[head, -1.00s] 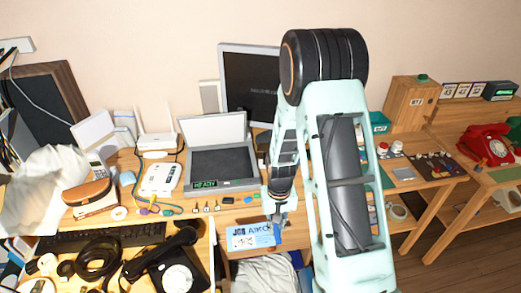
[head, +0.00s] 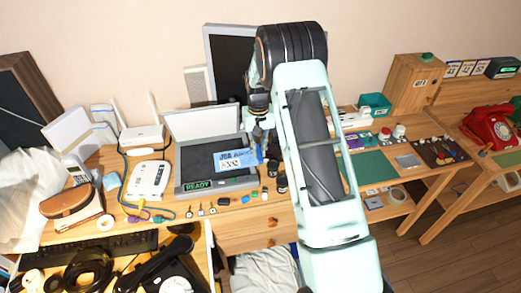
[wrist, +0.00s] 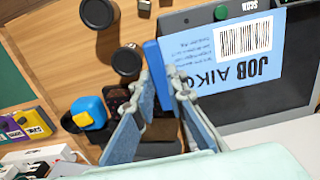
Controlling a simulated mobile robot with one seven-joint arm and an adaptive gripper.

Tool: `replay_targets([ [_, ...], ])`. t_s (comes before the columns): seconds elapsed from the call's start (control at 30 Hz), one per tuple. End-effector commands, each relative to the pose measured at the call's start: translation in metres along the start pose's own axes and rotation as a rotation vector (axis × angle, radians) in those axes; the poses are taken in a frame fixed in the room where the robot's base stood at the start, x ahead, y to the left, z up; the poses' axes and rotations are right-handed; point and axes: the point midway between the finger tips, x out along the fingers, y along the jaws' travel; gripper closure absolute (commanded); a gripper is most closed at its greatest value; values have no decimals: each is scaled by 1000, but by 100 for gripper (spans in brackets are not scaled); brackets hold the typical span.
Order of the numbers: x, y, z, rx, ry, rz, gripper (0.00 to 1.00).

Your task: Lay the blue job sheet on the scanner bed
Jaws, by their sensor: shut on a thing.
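The blue job sheet (head: 232,161), with a barcode label, is over the right part of the dark scanner bed (head: 195,164). My gripper (head: 259,137) is at the sheet's right edge, beside the scanner. In the wrist view my gripper (wrist: 163,85) is shut on the blue strip along that edge. I cannot tell whether the sheet touches the bed. The scanner lid (head: 203,123) stands open behind, and the scanner's display (head: 198,185) reads READY.
Small black round items (wrist: 127,60) and a blue cube with an orange part (wrist: 89,112) lie near my fingers. A green mat (head: 374,170) lies right of my arm.

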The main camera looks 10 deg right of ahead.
Motion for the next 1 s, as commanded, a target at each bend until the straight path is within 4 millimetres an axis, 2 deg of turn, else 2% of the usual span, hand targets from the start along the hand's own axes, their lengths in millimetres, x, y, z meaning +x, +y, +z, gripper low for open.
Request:
replay_targets([
  [0.6, 42, -15, -46, 0, 1, 0, 100],
  [0.8, 59, -15, -44, 0, 0, 0, 100],
  [1.0, 65, -15, -44, 0, 0, 0, 100],
])
